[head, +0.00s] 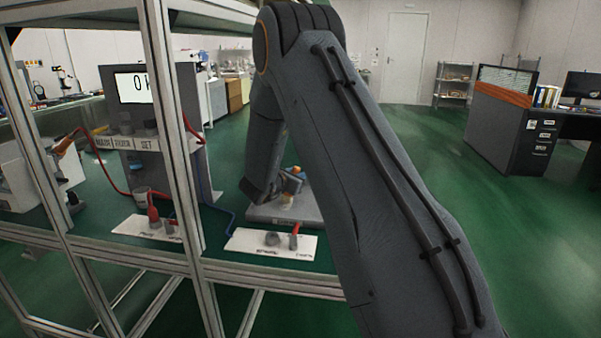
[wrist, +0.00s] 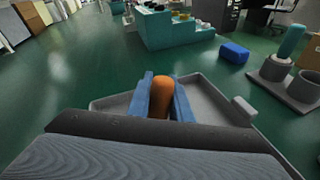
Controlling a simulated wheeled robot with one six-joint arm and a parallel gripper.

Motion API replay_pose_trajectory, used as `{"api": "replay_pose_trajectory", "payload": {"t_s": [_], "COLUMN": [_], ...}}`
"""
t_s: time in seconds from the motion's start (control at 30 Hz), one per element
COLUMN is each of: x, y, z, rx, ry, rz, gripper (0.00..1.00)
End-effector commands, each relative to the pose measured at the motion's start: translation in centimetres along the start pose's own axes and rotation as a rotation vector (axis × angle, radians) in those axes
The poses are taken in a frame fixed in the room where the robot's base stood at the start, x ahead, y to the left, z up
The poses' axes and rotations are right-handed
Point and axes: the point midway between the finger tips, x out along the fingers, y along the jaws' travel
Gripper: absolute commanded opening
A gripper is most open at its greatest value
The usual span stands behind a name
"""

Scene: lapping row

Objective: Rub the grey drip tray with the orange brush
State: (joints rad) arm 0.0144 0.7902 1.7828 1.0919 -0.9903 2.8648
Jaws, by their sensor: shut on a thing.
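The orange brush (wrist: 161,88) stands between the two blue fingers of my gripper (wrist: 163,82), which is shut on it. The lower end of the brush is hidden behind my gripper body. The grey drip tray (wrist: 214,98) lies below and around the brush in the wrist view, with its raised rim on both sides. I cannot tell whether the brush touches the tray. In the head view, the tray (head: 283,211) sits on the green bench, partly hidden by my arm, and a bit of orange shows above it.
In the wrist view, a blue block (wrist: 234,52), a grey holder (wrist: 286,84) and a teal stepped stand (wrist: 172,30) lie beyond the tray. In the head view, a metal frame post (head: 172,120) and a white labelled plate (head: 271,243) stand left of my arm.

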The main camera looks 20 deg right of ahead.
Motion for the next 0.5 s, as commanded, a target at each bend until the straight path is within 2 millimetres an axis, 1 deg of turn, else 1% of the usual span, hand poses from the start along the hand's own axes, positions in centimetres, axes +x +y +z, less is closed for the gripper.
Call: {"api": "replay_pose_trajectory", "payload": {"t_s": [0.1, 0.37, 0.5], "x": [-0.7, -1.5, -2.6], "y": [-0.2, -0.5, -0.8], "z": [-0.1, -0.2, -0.5], "rx": [-0.001, 0.0, -0.001], "ry": [0.0, -0.001, 0.0], "rz": [0.0, 0.0, 0.001], "gripper": [0.0, 0.0, 0.0]}}
